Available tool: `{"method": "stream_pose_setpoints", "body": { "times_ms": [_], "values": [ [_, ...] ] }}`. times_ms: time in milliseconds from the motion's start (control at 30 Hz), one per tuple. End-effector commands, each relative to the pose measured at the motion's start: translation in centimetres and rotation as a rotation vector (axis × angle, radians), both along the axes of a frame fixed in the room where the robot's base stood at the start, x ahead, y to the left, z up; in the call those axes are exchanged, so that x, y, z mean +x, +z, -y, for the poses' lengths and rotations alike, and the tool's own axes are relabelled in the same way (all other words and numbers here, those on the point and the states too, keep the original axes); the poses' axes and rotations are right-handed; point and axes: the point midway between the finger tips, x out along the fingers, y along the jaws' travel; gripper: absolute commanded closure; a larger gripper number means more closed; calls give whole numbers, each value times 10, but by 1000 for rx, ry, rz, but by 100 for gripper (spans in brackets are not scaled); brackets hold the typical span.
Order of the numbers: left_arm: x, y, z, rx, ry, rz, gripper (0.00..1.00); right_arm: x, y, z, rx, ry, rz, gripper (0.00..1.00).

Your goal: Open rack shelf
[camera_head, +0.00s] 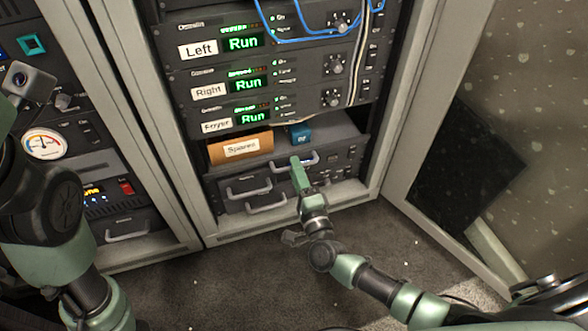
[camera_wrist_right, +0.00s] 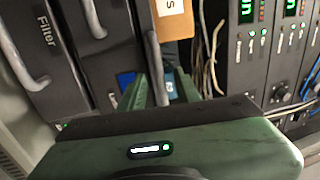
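The lower bay of the middle rack (camera_head: 205,210) holds dark drawer fronts with light bar handles. One handle (camera_head: 248,193) is at the left, one is lower (camera_head: 267,208), and one (camera_head: 312,160) is beside my right gripper. Above them is an open shelf space with an orange-brown box (camera_head: 240,148) labelled "Spares" and a small blue box (camera_head: 301,134). My right gripper (camera_head: 298,164) points into this bay, its green fingers at the handle.
Above are units labelled Left (camera_head: 198,50), Right (camera_head: 208,90) and Foyer (camera_head: 216,126), with blue cables (camera_head: 305,39) hanging in front. Another rack with a gauge (camera_head: 43,144) stands left. An open rack door (camera_head: 470,190) is at right. The dark floor (camera_head: 235,285) in front is clear.

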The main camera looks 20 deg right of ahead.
Motion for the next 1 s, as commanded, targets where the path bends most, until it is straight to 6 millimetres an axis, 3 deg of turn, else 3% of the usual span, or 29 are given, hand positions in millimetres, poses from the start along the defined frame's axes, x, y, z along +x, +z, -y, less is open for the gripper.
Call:
{"method": "stream_pose_setpoints", "body": {
  "times_ms": [133,400,433,533,567,1000],
  "values": [
    [-5,0,0,0,1,17,64,12,2,-1,1,0,1,67],
    [-5,2,0,1,1,17,64,14,3,-1,0,0,0,67],
    [-5,2,1,1,1,17,64,14,3,-1,0,0,0,70],
    [-5,2,1,1,1,17,64,14,3,-1,0,0,0,98],
    [-5,2,1,1,1,17,64,14,3,-1,0,0,0,100],
    [-5,1,1,1,1,17,64,13,3,0,0,0,0,100]
  ]
}}
